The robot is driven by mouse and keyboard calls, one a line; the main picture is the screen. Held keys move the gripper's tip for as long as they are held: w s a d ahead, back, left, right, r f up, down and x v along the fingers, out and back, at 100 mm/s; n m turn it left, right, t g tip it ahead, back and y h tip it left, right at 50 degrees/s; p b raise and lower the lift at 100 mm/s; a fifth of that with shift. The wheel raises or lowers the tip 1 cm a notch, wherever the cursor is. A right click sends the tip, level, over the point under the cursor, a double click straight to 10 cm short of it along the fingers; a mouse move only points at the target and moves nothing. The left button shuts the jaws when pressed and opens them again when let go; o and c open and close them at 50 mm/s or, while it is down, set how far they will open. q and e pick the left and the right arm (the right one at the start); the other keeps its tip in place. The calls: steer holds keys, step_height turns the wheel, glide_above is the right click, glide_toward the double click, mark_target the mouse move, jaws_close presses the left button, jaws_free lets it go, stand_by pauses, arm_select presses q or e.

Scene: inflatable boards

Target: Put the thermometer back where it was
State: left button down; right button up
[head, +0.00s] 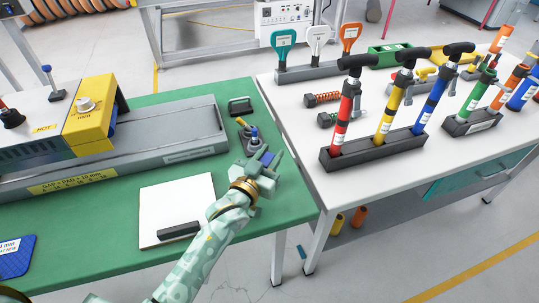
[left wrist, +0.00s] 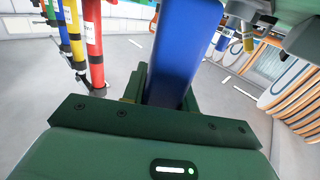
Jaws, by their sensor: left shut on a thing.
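My left gripper (head: 270,158) is over the right part of the green table, just in front of a small grey holder with a blue knob (head: 253,134). It is shut on a blue, flat-sided, long thing, which seems to be the thermometer (left wrist: 186,50). No other thermometer can be made out. My right gripper is not in view.
A white board (head: 176,200) with a dark bar lies left of my arm on the green table (head: 110,255). A yellow and grey machine (head: 90,115) stands behind it. The white table (head: 300,150) at right carries a rack of red, yellow and blue pumps (head: 375,147).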

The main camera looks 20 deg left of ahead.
arm_select(q)
steer(key=shift+f, duration=0.45)
steer(key=c, duration=1.1)
jaws_free()
steer(key=shift+f, duration=0.1)
steer(key=shift+r, duration=0.4)
steer(key=s, duration=0.4)
steer(key=s+a+p, duration=0.1)
steer(key=s, duration=0.2)
steer(key=s+a+p, duration=0.1)
steer(key=s, duration=0.3)
steer(key=shift+s+a+r, duration=0.15)
steer(key=shift+s+r, duration=0.15)
steer(key=shift+s, duration=0.05)
